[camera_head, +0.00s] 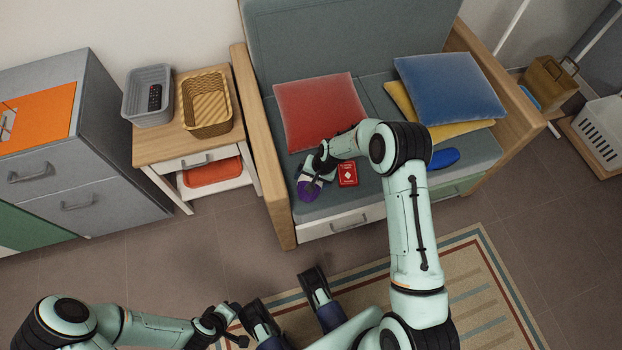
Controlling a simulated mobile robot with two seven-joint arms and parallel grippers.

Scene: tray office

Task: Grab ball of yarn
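A round purple thing, which looks like the ball of yarn (308,193), lies at the front left of the sofa seat. My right arm reaches over the sofa, and my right gripper (312,183) points down at the ball and overlaps it in the picture. The gripper hides part of the ball, and I cannot tell whether its fingers are closed on it. My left gripper (232,318) is low, over the floor in front of the sofa, far from the ball. Its fingers are too small to read.
A red card box (347,174) lies just right of the ball. A red cushion (318,108) lies behind it, and a blue cushion (450,88) lies to the right. A dark blue item (444,158) is near the seat's front. A wooden side table (150,146) with baskets stands left.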

